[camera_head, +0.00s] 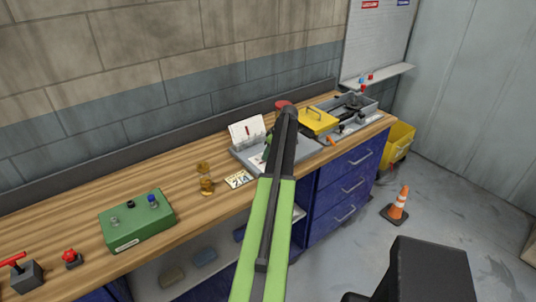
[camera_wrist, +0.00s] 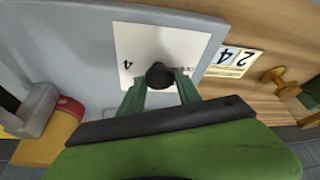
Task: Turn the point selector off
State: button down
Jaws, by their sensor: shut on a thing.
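The point selector is a round black knob (camera_wrist: 160,75) on a white plate (camera_wrist: 135,42) set in a grey panel (camera_wrist: 60,35). The plate carries a figure 4 left of the knob and a small mark to its right, partly covered. My gripper (camera_wrist: 161,82) is shut on the knob, with a green finger on each side. The knob's pointer direction cannot be made out. In the head view my arm hides the knob and most of the gripper; part of the grey panel (camera_head: 302,158) shows beside it.
A number card (camera_head: 239,179) and brass pieces (camera_head: 207,186) lie left of the panel. A green box with buttons (camera_head: 138,222) stands further left. A yellow box (camera_head: 318,121) and grey tray (camera_head: 352,108) are at right. An orange cone (camera_head: 398,204) stands on the floor.

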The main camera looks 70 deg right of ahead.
jog(key=shift+w, duration=0.15)
dwell(0.3)
jog(key=c, duration=0.9)
grip_release()
jog(key=shift+o, duration=0.2)
jog(key=p+v, duration=1.6)
jog(key=v, duration=0.1)
jog(key=shift+s+r, duration=0.15)
jog(key=shift+s, duration=0.05)
jog(key=shift+d, duration=0.1)
